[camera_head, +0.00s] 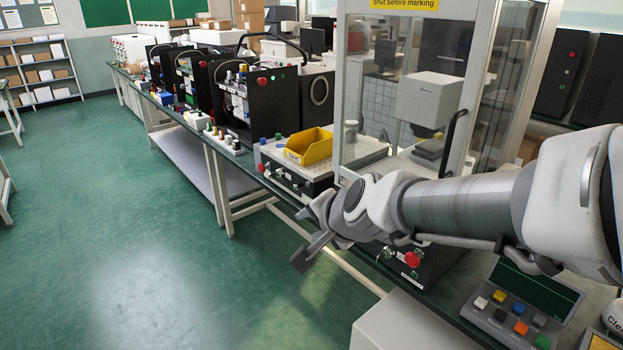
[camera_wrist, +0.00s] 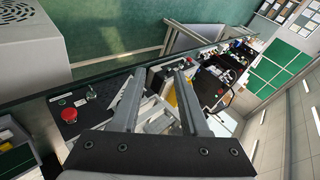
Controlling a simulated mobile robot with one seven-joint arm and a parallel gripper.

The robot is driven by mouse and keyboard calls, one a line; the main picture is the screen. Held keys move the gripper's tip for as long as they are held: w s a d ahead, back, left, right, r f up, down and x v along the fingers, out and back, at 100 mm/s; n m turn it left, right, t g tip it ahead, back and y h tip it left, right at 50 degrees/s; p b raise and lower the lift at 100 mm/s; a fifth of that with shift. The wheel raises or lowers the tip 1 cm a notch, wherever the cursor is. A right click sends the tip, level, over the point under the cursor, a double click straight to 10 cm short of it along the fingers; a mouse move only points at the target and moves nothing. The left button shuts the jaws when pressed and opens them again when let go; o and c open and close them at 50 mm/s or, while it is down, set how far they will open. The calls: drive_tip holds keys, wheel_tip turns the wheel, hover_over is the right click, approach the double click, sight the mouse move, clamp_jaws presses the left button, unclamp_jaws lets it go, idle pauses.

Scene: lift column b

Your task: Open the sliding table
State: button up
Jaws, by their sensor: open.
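My gripper (camera_head: 308,250) hangs over the green floor at the bench's front edge in the head view, left of the marking enclosure. In the wrist view its two fingers (camera_wrist: 160,78) are apart, with nothing held between them. A low unit with a flat grey top (camera_head: 357,160) and knobs on its dark front stands left of the enclosure. I cannot tell for sure whether it is the sliding table. A yellow bin (camera_head: 309,146) sits on its top. My arm hides part of the enclosure's lower front.
A clear-walled enclosure (camera_head: 402,5) with a yellow sign and a dark handle (camera_head: 455,128) stands on the bench. A red button (camera_head: 411,259) is on the panel below. A keypad console (camera_head: 522,305) lies at right. Open green floor (camera_head: 140,240) is at left.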

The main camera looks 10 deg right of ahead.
drive_tip(key=w+d+f+m+t+h+b, duration=0.3)
drive_tip(key=w+f+m+h+b, duration=0.45)
drive_tip(key=w+f+m, duration=0.4)
drive_tip(key=w+d+f+m+h+b, duration=0.1)
drive_tip(key=w+d, duration=0.2)
drive_tip(key=w, duration=0.1)
drive_tip(key=w+d+f+m+h+b, duration=0.1)
drive_tip(key=w+d+f+h, duration=0.1)
drive_tip(key=w+d, duration=0.2)
drive_tip(key=w+d+f+m+t+h+b, duration=0.1)
drive_tip(key=w+d+m+b, duration=0.1)
drive_tip(key=w+d, duration=0.2)
drive_tip(key=shift+d+f, duration=0.1)
drive_tip(key=shift+f, duration=0.2)
clamp_jaws()
idle(0.9)
